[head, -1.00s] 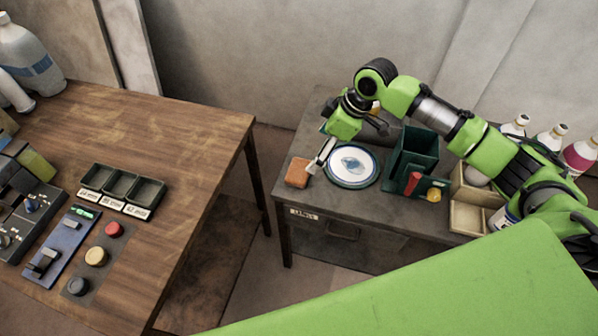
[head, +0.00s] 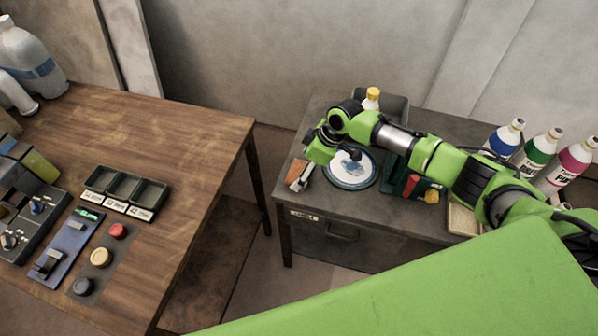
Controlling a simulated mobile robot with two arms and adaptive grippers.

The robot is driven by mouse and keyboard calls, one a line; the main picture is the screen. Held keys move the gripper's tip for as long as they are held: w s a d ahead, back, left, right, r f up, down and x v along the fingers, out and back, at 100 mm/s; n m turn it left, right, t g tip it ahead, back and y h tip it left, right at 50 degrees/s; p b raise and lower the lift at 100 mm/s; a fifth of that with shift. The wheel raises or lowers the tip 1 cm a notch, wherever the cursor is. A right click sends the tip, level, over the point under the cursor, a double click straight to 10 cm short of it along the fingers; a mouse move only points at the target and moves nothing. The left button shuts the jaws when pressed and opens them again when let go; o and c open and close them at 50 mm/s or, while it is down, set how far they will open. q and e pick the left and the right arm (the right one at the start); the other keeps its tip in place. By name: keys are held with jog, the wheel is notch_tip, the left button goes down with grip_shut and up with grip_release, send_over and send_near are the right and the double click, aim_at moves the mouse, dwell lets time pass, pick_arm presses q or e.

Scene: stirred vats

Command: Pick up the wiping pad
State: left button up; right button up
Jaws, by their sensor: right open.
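The wiping pad is a small orange-brown block (head: 294,170) near the left front corner of the grey table. In the head view my right gripper (head: 299,183) is open and directly over the pad, hiding part of it. I cannot tell whether the fingers touch the pad. My left gripper is out of the picture.
A white plate with a blue-green rim (head: 350,178) lies right of the pad. A green bin (head: 394,172), a red item (head: 411,184) and a beige tray (head: 462,219) stand further right. Several bottles (head: 537,150) stand at the far right. A wooden table (head: 185,150) is on the left.

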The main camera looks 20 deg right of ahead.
jog(key=shift+x, duration=0.9)
jog(key=shift+r, duration=0.1)
jog(key=c, duration=1.1)
